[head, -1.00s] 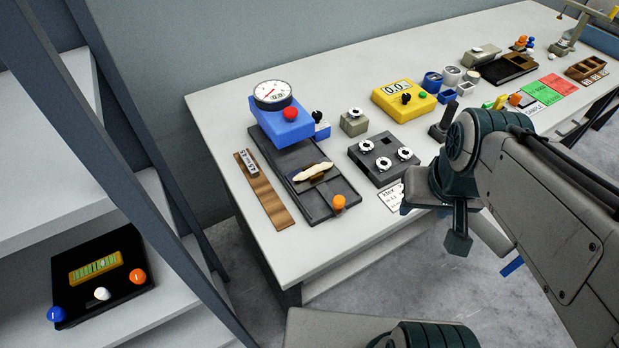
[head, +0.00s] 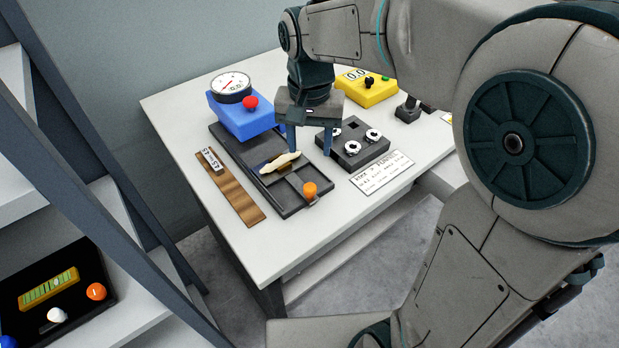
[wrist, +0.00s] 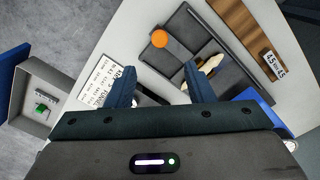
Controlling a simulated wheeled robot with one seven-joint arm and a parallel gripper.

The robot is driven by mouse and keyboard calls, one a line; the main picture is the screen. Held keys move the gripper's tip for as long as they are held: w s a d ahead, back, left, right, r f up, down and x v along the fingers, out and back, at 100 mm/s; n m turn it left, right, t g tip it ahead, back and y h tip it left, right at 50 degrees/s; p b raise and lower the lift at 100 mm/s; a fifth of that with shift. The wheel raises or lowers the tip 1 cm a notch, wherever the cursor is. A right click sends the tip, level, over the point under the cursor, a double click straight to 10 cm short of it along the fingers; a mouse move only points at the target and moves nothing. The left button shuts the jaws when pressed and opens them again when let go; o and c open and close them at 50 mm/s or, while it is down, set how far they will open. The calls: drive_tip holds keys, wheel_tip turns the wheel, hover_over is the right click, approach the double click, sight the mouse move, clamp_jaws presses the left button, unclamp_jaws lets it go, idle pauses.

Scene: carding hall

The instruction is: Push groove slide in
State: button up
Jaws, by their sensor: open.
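A dark tester base (head: 262,172) lies on the table, with a blue dial gauge (head: 243,118) at its far end. A cream fibre tuft (head: 283,162) lies across its groove. A dark slide with an orange knob (head: 310,188) is at the near end; the knob also shows in the wrist view (wrist: 160,38). My gripper (head: 310,150) is open and empty, pointing down above the table near the base's right side. In the wrist view its fingers (wrist: 161,85) are apart from the knob, with the tuft (wrist: 210,62) beyond the right finger.
A wooden strip (head: 236,195) with a number tag lies left of the base. A dark block with white round pieces (head: 352,152) is right of my gripper, with a printed card (head: 381,176) in front. A yellow meter (head: 366,88) stands behind. The table's front corner is clear.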

sight(310, 187)
wheel_tip(310, 187, down, 12)
idle(0.4)
